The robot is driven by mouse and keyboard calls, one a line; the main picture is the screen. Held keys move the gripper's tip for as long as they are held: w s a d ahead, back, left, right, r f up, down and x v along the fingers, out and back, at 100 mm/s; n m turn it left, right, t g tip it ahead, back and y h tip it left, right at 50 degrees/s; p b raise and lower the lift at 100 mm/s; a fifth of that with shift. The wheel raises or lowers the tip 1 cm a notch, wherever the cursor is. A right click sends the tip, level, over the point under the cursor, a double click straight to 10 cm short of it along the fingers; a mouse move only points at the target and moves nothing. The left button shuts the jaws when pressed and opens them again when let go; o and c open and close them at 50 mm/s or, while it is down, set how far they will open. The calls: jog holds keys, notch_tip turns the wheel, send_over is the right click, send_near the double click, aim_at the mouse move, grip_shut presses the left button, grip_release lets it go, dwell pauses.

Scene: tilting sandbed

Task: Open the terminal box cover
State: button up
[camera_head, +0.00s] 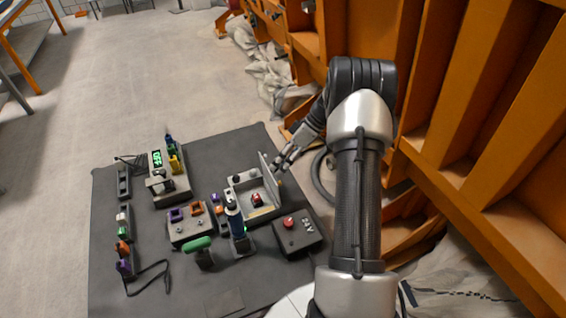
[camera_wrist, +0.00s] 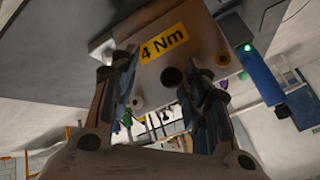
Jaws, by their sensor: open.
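The terminal box (camera_head: 238,187) is a grey open-topped case on the dark mat. A red part (camera_head: 257,200) shows inside it. Its cover (camera_head: 268,174) stands raised, roughly upright, along the box's right side. My gripper (camera_head: 281,164) is open beside the right face of the cover, near its upper edge; I cannot tell whether it touches. In the wrist view my two fingers (camera_wrist: 163,88) are spread and nothing is clearly between them. Beyond them is a grey panel (camera_wrist: 190,62) with a yellow "4 Nm" label and a dark round knob (camera_wrist: 172,77); which face this is I cannot tell.
A red-button box (camera_head: 298,232) sits just below the terminal box. Orange framework (camera_head: 470,90) rises close on the right.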

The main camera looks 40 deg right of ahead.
jog(key=shift+s+a+f, duration=0.1)
jog(key=shift+s+f, duration=0.45)
jog(key=shift+f, duration=0.05)
jog(key=v, duration=1.2)
jog(key=shift+w, duration=0.15)
jog(key=s+a+r+m+h, duration=0.2)
jog(key=s+a+r, duration=0.1)
jog(key=a+r, duration=0.6)
jog(key=s+a+r+m+h, duration=0.1)
jog(key=s+a+r+h, duration=0.2)
jog(key=a+r, duration=0.55)
jog(key=s+a+f+m+t+h, duration=0.1)
jog(key=s+a, duration=0.5)
jog(key=s, duration=0.2)
jog(key=s+a+f+m+t+h, duration=0.1)
jog(key=s+a+m+t, duration=0.1)
jog(key=s+a, duration=0.3)
jog(key=s, duration=0.4)
jog(key=shift+s+a+f+m, duration=0.15)
jog(key=shift+s+a+m, duration=0.15)
jog(key=shift+s+a, duration=0.1)
